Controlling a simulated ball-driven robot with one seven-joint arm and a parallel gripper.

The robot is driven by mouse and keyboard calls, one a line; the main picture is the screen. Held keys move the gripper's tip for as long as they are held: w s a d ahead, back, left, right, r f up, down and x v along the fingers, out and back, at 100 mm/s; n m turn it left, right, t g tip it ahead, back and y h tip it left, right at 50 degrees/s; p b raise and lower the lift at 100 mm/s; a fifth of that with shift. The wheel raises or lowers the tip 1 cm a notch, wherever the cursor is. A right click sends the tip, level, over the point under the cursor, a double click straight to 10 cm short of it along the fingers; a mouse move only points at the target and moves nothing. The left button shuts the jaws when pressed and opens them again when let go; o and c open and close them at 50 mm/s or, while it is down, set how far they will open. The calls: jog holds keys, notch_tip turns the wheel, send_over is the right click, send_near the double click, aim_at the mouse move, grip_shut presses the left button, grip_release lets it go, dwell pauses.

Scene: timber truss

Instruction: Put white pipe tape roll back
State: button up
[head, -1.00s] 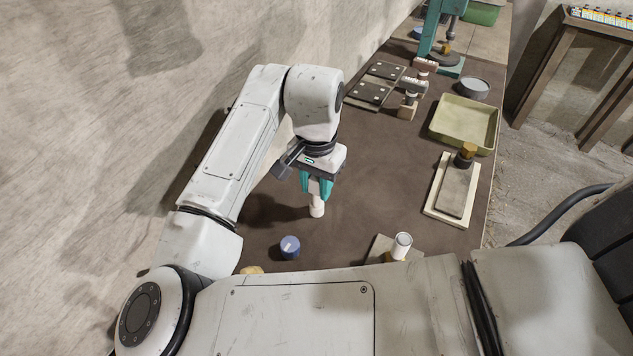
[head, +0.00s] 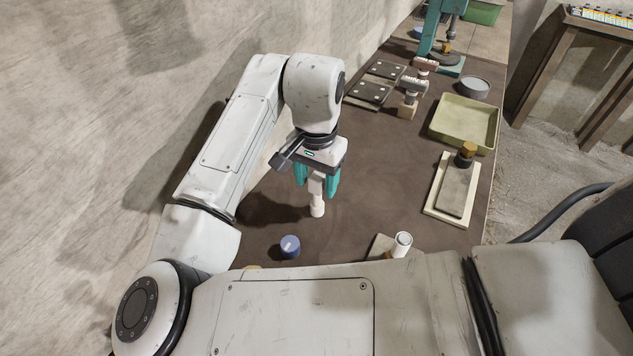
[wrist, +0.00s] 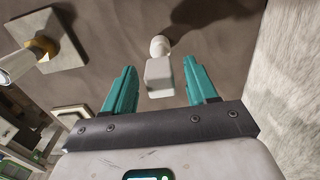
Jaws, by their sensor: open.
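A white piece (head: 317,208) with a rounded lower end and a paler block at its upper end stands on the brown bench top. It also shows in the wrist view (wrist: 160,76). My gripper (head: 318,192) is open above and around its upper end, with a teal finger on each side. In the wrist view the gripper (wrist: 162,82) shows gaps between the block and both fingers. A white cylinder (head: 402,245) stands at a square base plate (head: 379,247) to the right. I cannot tell for certain which white thing is the pipe tape roll.
A blue round piece (head: 290,246) stands to the left. A framed board (head: 437,212) with a knobbed block, a green tray (head: 460,133) and a grey round dish (head: 474,87) lie to the right. The wall borders the bench's left; its middle is clear.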

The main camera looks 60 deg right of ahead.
notch_tip(320, 180, up, 11)
jog(key=shift+f, duration=0.15)
dwell(0.5)
